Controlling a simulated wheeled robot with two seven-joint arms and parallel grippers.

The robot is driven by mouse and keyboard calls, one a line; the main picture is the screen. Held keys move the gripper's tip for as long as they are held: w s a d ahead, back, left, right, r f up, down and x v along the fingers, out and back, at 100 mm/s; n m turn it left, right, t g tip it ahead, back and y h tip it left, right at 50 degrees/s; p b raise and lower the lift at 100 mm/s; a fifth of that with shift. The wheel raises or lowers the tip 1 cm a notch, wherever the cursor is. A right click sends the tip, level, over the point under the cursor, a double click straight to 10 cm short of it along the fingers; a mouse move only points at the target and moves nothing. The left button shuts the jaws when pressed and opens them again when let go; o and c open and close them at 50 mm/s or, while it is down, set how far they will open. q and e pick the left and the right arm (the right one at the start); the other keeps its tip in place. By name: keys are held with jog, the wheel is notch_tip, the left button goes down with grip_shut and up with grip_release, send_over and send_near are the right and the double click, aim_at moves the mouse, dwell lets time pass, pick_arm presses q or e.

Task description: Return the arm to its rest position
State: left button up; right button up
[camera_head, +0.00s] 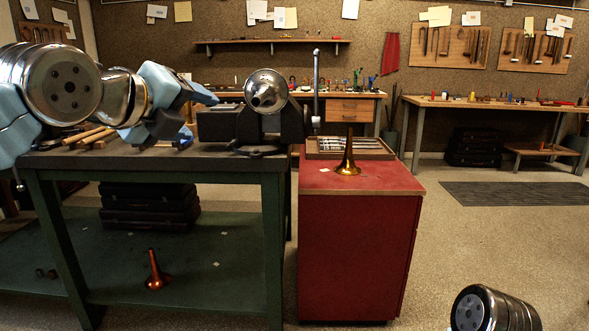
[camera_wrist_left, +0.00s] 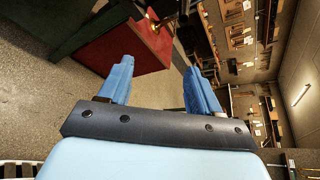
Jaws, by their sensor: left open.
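My left arm comes in from the left in the head view, above the dark top of the green workbench (camera_head: 150,158). Its blue left gripper (camera_head: 198,115) points right, short of a machine with a shiny metal cone (camera_head: 267,92). In the left wrist view, the two blue fingers of the left gripper (camera_wrist_left: 158,82) stand wide apart with nothing between them. Part of my right arm shows at the bottom right of the head view, but its gripper is not in view.
A brass bell (camera_head: 347,163) and a tool tray (camera_head: 378,154) are on the red cabinet (camera_head: 357,250). A copper-coloured bell (camera_head: 155,273) and black cases (camera_head: 150,212) are on the lower shelf. Wooden-handled tools (camera_head: 88,136) lie under my left arm. Open floor is at right.

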pick_arm(q)
jog(key=w+d+f+n+g, duration=0.2)
jog(key=w+f+n, duration=0.15)
jog(key=f, duration=0.85)
jog(key=w+d+f+n+g, duration=0.1)
jog(key=w+d+f+n, duration=0.2)
jog(key=f, duration=0.8)
jog(key=w+d+f+n+g, duration=0.2)
jog(key=w+f+n, duration=0.15)
jog(key=f, duration=0.85)
jog(key=s+f+n+g, duration=0.2)
jog(key=f+n, duration=0.2)
jog(key=f, duration=0.7)
jog(key=s+f+n+g, duration=0.1)
jog(key=s+f+n, duration=0.2)
jog(key=f, duration=0.7)
jog(key=s+a+f+n+g, duration=0.2)
jog(key=s+f+n+g, duration=0.3)
jog(key=s+f+n, duration=0.9)
jog(key=s+f, duration=0.6)
jog(key=s, duration=0.3)
jog(key=shift+s+f, duration=0.35)
